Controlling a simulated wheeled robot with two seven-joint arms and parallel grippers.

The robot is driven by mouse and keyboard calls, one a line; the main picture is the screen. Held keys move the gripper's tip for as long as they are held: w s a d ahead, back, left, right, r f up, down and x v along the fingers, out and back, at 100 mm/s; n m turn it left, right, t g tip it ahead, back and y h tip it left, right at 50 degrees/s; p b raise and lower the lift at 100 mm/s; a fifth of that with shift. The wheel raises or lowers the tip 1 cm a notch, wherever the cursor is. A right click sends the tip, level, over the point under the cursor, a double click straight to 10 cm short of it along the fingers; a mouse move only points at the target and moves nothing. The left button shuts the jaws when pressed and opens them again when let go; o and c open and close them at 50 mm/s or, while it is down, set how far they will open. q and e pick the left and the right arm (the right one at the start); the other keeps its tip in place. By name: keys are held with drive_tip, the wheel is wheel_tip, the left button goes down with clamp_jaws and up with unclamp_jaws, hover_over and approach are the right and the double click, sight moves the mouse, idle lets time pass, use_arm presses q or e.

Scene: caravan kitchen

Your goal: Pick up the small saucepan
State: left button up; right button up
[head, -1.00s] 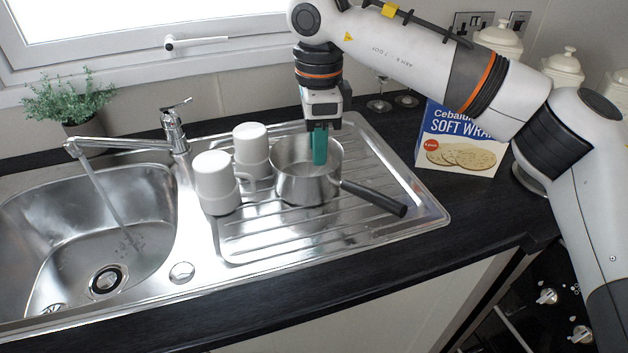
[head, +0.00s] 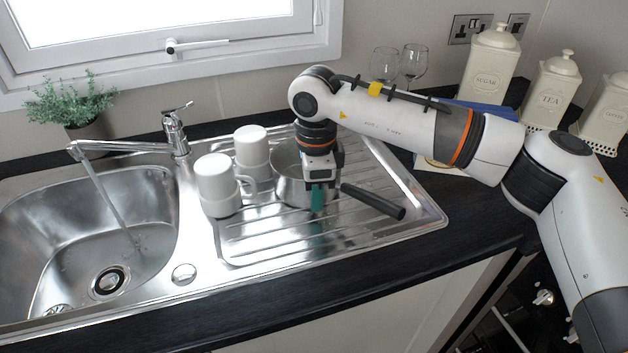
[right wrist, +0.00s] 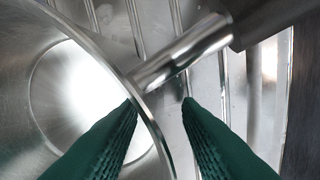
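The small saucepan (head: 289,191) is a steel pan with a dark handle (head: 376,203), upright on the ribbed drainer beside the sink. My right gripper (head: 318,198) points down at the pan's handle side, its green fingers partly in front of the pan. In the right wrist view the gripper (right wrist: 159,104) is open, with a gap between the fingertips. The pan's rim (right wrist: 149,118) runs between the fingers, close to the left one, just beside the metal handle stem (right wrist: 183,52). My left gripper is not in view.
Two white mugs (head: 217,184) (head: 252,146) stand just left of the pan. The tap (head: 175,130) runs into the sink bowl (head: 150,215). Wine glasses (head: 414,62) and cream canisters (head: 492,65) stand at the back right. A blue box (head: 487,110) is mostly hidden behind my arm.

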clamp_jaws()
drive_tip(key=shift+r, duration=0.1)
drive_tip(key=shift+r, duration=0.1)
wheel_tip(320, 180, up, 10)
drive_tip(key=shift+f, duration=0.1)
idle(0.3)
